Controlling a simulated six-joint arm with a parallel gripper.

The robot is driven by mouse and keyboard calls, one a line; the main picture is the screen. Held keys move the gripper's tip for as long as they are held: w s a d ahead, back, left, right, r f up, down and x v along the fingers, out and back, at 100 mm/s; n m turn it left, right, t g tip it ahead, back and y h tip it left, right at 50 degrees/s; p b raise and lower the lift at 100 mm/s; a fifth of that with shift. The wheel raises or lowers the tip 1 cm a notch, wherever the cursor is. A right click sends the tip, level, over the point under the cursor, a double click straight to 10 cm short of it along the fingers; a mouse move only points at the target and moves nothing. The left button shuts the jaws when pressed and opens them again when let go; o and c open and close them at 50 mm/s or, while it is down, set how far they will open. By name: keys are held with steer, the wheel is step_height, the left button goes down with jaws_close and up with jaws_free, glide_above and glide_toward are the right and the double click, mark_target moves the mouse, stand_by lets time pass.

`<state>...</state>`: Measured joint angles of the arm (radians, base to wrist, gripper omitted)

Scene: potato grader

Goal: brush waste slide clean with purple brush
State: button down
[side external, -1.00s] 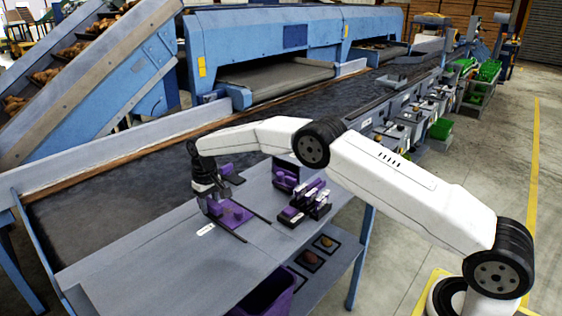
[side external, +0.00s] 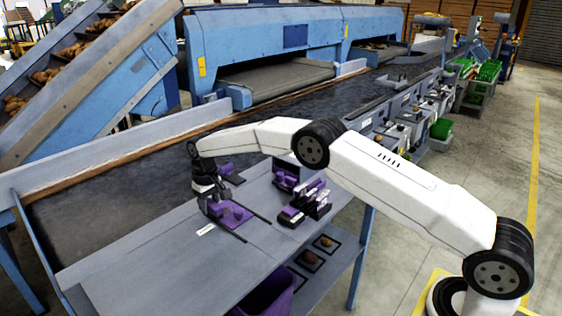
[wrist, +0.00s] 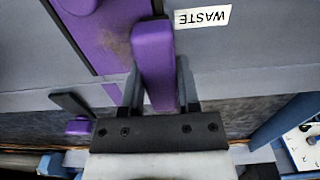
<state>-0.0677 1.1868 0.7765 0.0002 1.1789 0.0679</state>
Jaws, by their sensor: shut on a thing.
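My gripper (wrist: 158,95) is shut on the purple brush (wrist: 153,60), whose handle runs up between the two fingers in the wrist view. The brush's bristles are hidden. The purple waste slide (wrist: 112,40) lies just left of the brush in the wrist view, with a brownish smear on its surface. A white label reading WASTE (wrist: 202,16) is on the grey table to the right. In the side view my gripper (side external: 212,200) is low at the left end of the purple slide (side external: 236,213). I cannot tell whether the brush touches it.
A black rack with purple tools (side external: 306,203) stands right of the slide on the grey table (side external: 150,255). A purple block (side external: 286,178) stands behind the rack. The dark conveyor belt (side external: 100,198) runs behind the table. A purple bin (side external: 266,297) is below. The table's front left is clear.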

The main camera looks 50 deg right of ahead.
mark_target(235, 202)
steer(key=shift+f, duration=0.5)
stand_by(0.8)
steer(key=shift+s+d+f, duration=0.1)
steer(key=shift+d+f, duration=0.05)
steer(key=shift+d, duration=4.2)
steer(key=shift+a, duration=0.15)
steer(key=shift+a, duration=4.25)
steer(key=shift+d, duration=0.1)
steer(key=shift+d, duration=4.35)
